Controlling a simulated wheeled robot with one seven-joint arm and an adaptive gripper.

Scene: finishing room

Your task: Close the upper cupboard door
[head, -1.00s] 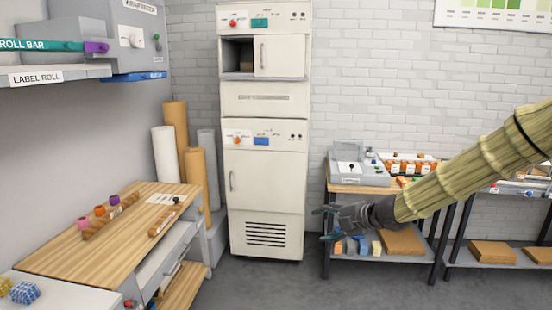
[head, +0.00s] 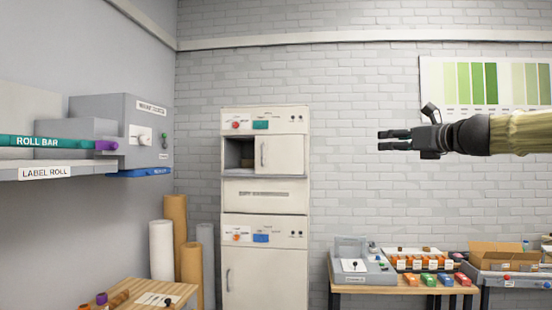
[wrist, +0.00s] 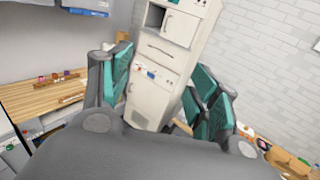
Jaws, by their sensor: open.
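The white cabinet (head: 265,198) stands against the brick wall, with an upper and a lower unit. The upper cupboard door (head: 279,155) is a pale panel with a vertical handle. It covers the right part of the upper compartment, and the dark opening (head: 239,153) shows on its left. The same door shows at the top of the wrist view (wrist: 181,27). My gripper (head: 382,140) is open and empty, raised to the right of the cabinet and apart from it. In the wrist view its teal finger pads frame the cabinet.
A shelf (head: 60,173) with a grey machine (head: 120,128) is on the left wall. Paper rolls (head: 175,240) stand left of the cabinet. A wooden worktop (head: 130,291) is at lower left. A bench (head: 375,289) with devices and boxes stands right of the cabinet.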

